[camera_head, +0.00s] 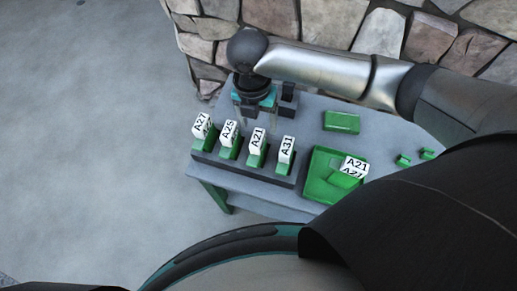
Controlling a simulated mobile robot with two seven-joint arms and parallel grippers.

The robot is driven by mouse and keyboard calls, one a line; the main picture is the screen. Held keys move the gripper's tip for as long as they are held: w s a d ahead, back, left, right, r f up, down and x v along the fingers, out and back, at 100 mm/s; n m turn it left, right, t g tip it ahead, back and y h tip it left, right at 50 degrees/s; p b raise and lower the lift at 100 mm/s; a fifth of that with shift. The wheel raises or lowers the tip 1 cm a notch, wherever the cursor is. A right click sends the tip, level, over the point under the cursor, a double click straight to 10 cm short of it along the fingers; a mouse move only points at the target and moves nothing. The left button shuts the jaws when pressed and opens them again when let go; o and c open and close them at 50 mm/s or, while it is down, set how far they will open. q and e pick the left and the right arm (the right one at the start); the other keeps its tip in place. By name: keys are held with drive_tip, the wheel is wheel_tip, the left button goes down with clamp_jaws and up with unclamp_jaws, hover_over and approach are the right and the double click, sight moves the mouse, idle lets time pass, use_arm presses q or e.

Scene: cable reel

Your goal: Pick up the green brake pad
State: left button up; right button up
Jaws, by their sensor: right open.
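Several green pieces are on the grey table; I cannot tell for certain which is the brake pad. A flat green block (341,122) lies alone at the back middle. Two small green pieces (403,160) sit apart at the right. A green tray (318,183) at the front holds a green piece with white A21 labels (354,163). My right gripper (258,118) is open, pointing down over the back left of the table, behind the labelled row and left of the flat block. Nothing shows between its fingers. My left gripper is not in view.
A dark rack (240,171) along the table's front left holds several green holders with white tags, A27, A25, A21 and A31. A dark upright part (288,98) stands beside my right gripper. A stone wall (335,28) rises behind the table.

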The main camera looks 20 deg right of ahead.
sight(257, 139)
wheel_tip(257, 139, down, 5)
drive_tip(key=shift+d+r, duration=0.1)
drive_tip(key=shift+r, duration=0.05)
drive_tip(key=shift+s+a+f+b, duration=0.15)
drive_tip(key=shift+f+b, duration=0.1)
drive_tip(key=shift+f, duration=1.1)
drive_tip(key=shift+w+a+f+b, duration=0.1)
drive_tip(key=shift+f+b, duration=0.15)
drive_tip(key=shift+f, duration=1.1)
drive_tip(key=shift+c, duration=0.2)
drive_tip(key=shift+r, duration=0.1)
clamp_jaws()
